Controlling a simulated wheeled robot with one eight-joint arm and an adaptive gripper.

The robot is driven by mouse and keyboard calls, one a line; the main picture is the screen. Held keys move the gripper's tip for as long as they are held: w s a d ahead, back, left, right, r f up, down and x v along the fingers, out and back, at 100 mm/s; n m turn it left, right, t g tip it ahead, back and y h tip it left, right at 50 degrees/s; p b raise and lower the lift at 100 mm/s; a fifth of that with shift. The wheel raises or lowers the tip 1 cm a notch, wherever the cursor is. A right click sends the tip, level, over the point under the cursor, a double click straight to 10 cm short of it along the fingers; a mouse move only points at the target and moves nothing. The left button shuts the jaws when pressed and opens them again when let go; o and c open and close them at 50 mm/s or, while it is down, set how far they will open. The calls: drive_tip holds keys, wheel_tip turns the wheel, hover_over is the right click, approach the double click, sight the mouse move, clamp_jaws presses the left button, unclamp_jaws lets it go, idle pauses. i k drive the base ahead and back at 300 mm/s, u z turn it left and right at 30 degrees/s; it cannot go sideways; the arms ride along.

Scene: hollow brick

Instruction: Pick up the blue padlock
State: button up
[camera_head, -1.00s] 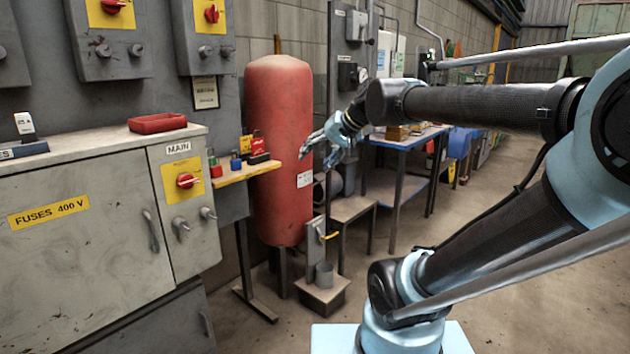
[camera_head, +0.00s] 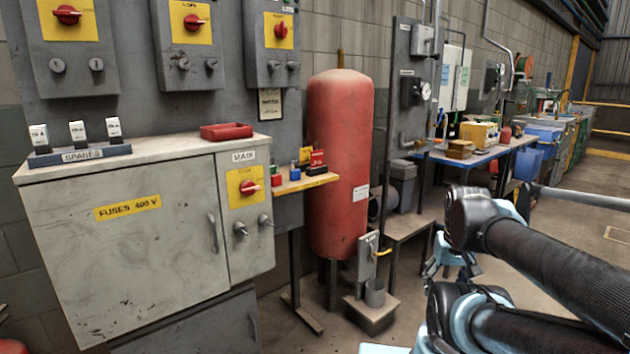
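The blue padlock (camera_head: 295,173) stands on the small yellow shelf (camera_head: 318,181) between the grey cabinet and the red tank. It is small in the picture. A red padlock (camera_head: 276,178) stands just left of it, with something green behind. A larger red item (camera_head: 316,158) is just right of it. My gripper (camera_head: 440,268) is well to the right of the shelf and lower in the picture, apart from the padlock. My arm partly hides it, and its finger opening is not clear. I see nothing held in it.
The grey fuse cabinet (camera_head: 160,225) with a red tray (camera_head: 226,131) and a spares block (camera_head: 80,152) on top is left of the shelf. The red tank (camera_head: 338,215) is close on its right. A blue workbench (camera_head: 480,155) stands farther right. Open floor lies in front.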

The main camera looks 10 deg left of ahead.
sight(294, 175)
drive_tip(key=z, duration=0.7)
drive_tip(key=k, duration=1.6)
drive_tip(key=u, duration=1.2)
drive_tip(key=i, duration=0.95)
drive_tip(key=z, duration=0.05)
